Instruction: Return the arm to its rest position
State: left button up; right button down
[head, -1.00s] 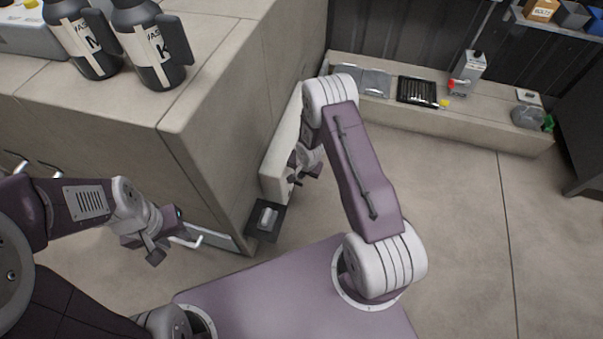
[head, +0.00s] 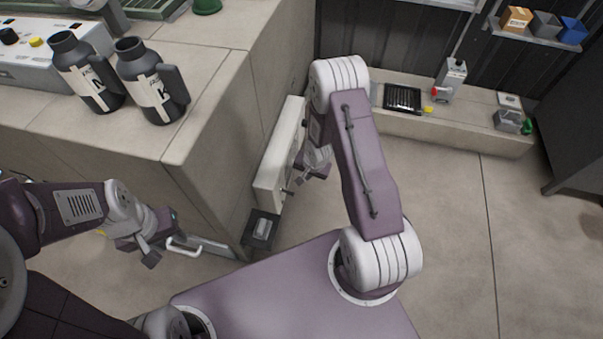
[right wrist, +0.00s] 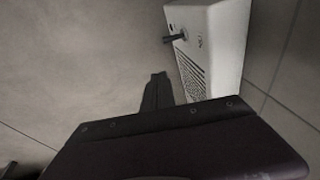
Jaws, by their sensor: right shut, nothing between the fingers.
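My right arm reaches up from my base in the middle of the head view. Its gripper (head: 316,168) hangs beside the white wall-mounted box (head: 277,165), partly hidden behind my own arm link. In the right wrist view the fingers (right wrist: 157,88) are together with nothing between them. The white box (right wrist: 218,40), with a dark knob and vent slots, is just beyond and right of them. My left gripper (head: 150,247) is at lower left by the counter front, close to a drawer handle (head: 184,246). Its finger opening is unclear.
Two dark bottles (head: 153,85) and a control panel (head: 45,60) stand on the stone counter (head: 215,85) at left. A small dark box (head: 261,230) is low by the counter corner. A ledge (head: 465,122) lies at the back. Floor at right is clear.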

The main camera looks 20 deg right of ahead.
jog(key=shift+s+d+r, duration=0.1)
jog(key=shift+s+r, duration=0.1)
jog(key=shift+r, duration=0.15)
dwell(0.3)
jog(key=w+a+r+n+t, duration=0.1)
jog(key=w+a+r+t, duration=0.1)
jog(key=r, duration=0.7)
jog(key=w+a+r+n+t, duration=0.1)
jog(key=w+a+r, duration=0.1)
jog(key=r, duration=0.7)
jog(key=s+a+r+n+g, duration=0.2)
jog(key=s+n+g, duration=0.3)
jog(key=s, duration=1.3)
notch_tip(320, 180, up, 29)
jog(key=n+p, duration=0.1)
jog(key=p, duration=2.8)
jog(key=shift+s, duration=0.15)
